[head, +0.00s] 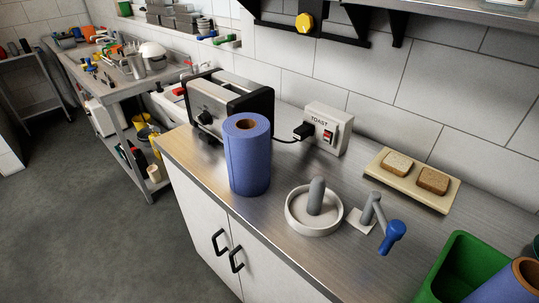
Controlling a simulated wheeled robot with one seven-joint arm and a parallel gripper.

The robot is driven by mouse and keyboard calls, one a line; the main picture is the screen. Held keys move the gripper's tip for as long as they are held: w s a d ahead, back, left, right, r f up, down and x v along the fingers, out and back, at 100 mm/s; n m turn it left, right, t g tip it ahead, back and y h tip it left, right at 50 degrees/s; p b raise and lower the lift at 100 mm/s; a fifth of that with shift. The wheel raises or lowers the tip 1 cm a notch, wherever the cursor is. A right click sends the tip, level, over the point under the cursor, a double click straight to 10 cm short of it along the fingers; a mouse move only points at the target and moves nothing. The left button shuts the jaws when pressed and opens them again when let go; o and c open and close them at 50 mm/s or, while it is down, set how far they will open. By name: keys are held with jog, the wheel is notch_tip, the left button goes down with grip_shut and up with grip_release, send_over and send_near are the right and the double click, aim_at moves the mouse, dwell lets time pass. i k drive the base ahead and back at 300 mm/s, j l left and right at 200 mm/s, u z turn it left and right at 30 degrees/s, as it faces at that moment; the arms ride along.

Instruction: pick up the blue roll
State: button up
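A blue roll (247,158) with a brown core stands upright on the steel counter (285,218), near its front edge and in front of the toaster. My gripper is not in view.
A toaster (205,105) stands behind the upright roll, with a switch box (327,128) to the right. A round white dish with a grey post (314,212), a grey fitting with a blue knob (392,236), a bread board (440,197) and a green bin (462,262) occupy the right side.

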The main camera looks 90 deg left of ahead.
aim_at(246, 136)
jog(key=u, duration=2.2)
